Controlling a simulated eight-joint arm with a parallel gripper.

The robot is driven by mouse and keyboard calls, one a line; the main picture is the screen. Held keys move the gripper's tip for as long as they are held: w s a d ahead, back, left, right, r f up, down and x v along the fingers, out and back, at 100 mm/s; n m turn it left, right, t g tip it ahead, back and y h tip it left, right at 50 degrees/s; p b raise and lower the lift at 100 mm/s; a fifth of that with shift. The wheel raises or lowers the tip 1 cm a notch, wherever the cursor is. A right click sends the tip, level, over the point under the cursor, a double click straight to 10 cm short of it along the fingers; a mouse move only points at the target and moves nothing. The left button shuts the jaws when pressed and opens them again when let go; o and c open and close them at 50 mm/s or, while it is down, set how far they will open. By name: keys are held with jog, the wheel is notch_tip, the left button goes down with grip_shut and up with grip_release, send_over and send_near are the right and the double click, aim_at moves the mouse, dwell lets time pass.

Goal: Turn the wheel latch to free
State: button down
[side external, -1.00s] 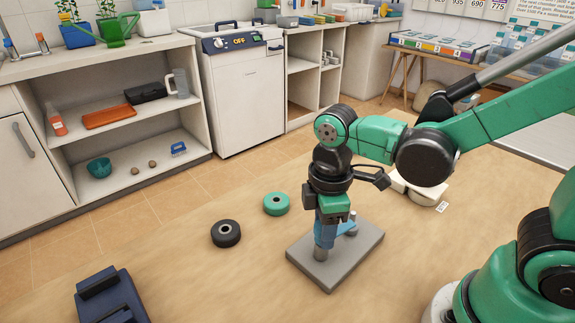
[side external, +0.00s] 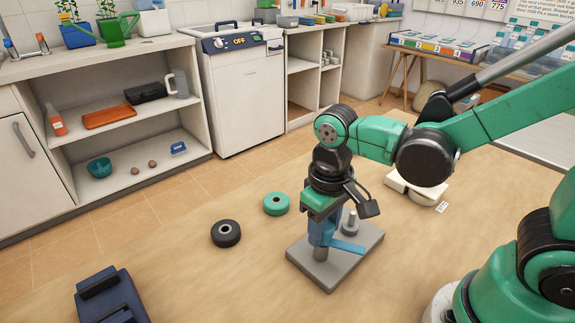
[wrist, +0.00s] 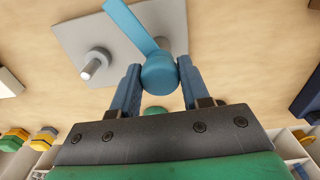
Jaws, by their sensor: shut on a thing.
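The blue latch has a round hub (wrist: 158,76) and a flat bar (side external: 348,246). It sits on a post at the near left of a grey base plate (side external: 340,277). A second, bare grey post (side external: 350,222) stands on the plate; it also shows in the wrist view (wrist: 95,64). My gripper (side external: 322,236) points down with its blue fingers shut around the hub, as the wrist view (wrist: 159,68) shows. The bar points right in the side view, clear of the bare post. A black wheel (side external: 226,233) and a green wheel (side external: 276,203) lie on the table left of the plate.
A dark blue object (side external: 108,298) is at the table's front left. A white object (side external: 418,188) lies behind my arm on the right. The table (side external: 185,285) is clear around the wheels. A white shelf unit (side external: 130,160) stands beyond the table.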

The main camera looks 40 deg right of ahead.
jog(key=m, duration=0.5)
dwell(0.6)
jog(key=shift+c, duration=2.1)
grip_release()
jog(key=shift+r, duration=0.1)
jog(key=shift+r, duration=2.7)
